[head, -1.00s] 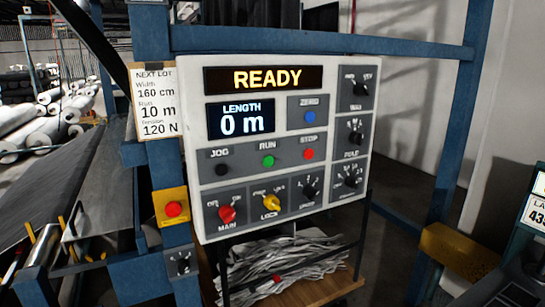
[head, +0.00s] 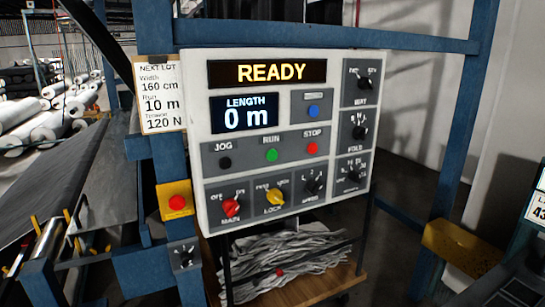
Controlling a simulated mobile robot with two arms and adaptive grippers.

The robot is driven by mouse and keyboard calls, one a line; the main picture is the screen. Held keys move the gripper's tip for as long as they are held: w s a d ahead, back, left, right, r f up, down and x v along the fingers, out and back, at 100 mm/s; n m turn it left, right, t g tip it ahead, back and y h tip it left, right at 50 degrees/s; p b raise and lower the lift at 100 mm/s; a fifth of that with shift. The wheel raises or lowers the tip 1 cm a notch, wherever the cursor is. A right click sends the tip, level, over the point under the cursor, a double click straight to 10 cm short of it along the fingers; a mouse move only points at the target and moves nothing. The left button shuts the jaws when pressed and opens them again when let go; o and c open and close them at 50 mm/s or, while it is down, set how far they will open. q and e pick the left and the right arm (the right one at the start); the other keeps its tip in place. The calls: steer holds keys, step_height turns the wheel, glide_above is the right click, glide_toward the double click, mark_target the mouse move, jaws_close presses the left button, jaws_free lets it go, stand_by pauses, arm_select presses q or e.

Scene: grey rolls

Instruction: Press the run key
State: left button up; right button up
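The white control panel (head: 198,130) stands in the middle of the head view. Its top display (head: 266,72) reads READY in yellow, and the length display (head: 244,113) below reads 0 m. The green RUN key (head: 271,155) sits in the middle of a row, between the black JOG key (head: 225,163) and the red STOP key (head: 312,149). Nothing touches or covers the RUN key. Neither of my grippers shows in the view.
Below the row are the red MAIN knob (head: 231,207) and yellow LOCK knob (head: 275,197). A red button on a yellow plate (head: 176,202) is left of the panel. A lot card (head: 160,95) hangs at upper left. Blue frame posts (head: 466,120) flank the panel.

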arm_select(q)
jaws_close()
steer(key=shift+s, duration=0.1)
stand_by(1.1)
